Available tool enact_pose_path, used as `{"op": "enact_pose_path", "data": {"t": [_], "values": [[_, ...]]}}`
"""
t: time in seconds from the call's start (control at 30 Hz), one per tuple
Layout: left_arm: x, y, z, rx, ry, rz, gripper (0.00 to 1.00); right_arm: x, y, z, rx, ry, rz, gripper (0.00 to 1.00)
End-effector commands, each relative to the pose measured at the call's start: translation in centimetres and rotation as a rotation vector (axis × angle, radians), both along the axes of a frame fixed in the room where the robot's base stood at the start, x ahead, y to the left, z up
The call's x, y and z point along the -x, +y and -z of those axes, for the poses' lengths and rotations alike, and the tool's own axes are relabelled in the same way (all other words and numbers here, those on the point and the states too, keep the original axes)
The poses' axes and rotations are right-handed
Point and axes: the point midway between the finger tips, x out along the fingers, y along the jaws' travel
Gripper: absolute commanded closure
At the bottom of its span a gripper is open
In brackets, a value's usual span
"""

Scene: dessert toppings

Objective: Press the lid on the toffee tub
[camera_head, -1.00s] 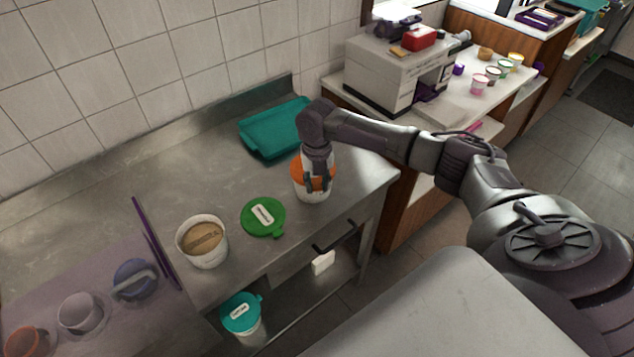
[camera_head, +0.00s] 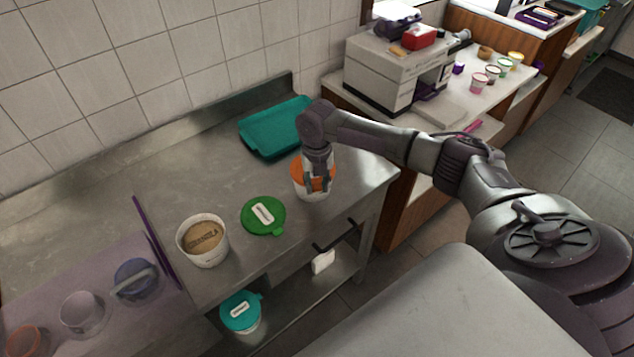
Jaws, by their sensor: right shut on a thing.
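A white tub (camera_head: 313,195) with an orange lid (camera_head: 299,173) stands near the right end of the steel counter. My right gripper (camera_head: 318,185) comes down over it from above and is shut on the orange lid. The gripper hides the middle of the lid and any label, so I cannot tell whether the lid sits fully down. A green lid (camera_head: 263,228) with a white label lies flat between the two tubs. My left gripper is not in view.
A teal tray (camera_head: 275,130) lies at the back of the steel counter (camera_head: 165,180). A purple-edged clear panel (camera_head: 153,240) stands at left, with several cups behind it. A teal-lidded tub (camera_head: 240,312) sits on the shelf below. The counter's back left is clear.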

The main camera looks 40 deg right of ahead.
Motion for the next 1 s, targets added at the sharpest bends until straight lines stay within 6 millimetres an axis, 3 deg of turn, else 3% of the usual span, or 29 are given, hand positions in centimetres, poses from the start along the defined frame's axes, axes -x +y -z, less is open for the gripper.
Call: {"op": "enact_pose_path", "data": {"t": [0.43,0.47,0.6,0.83,1.0], "values": [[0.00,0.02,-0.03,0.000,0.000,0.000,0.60,-0.01,0.02,0.19,0.000,0.000,0.000,0.92],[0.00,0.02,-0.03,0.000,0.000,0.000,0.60,-0.01,0.02,0.19,0.000,0.000,0.000,0.67],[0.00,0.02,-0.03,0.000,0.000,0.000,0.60,-0.01,0.02,0.19,0.000,0.000,0.000,0.43],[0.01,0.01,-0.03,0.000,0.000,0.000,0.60,-0.01,0.00,0.18,0.000,0.000,0.000,0.41],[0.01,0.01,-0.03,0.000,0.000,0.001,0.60,-0.01,0.00,0.19,0.000,0.000,0.000,0.14]]}}
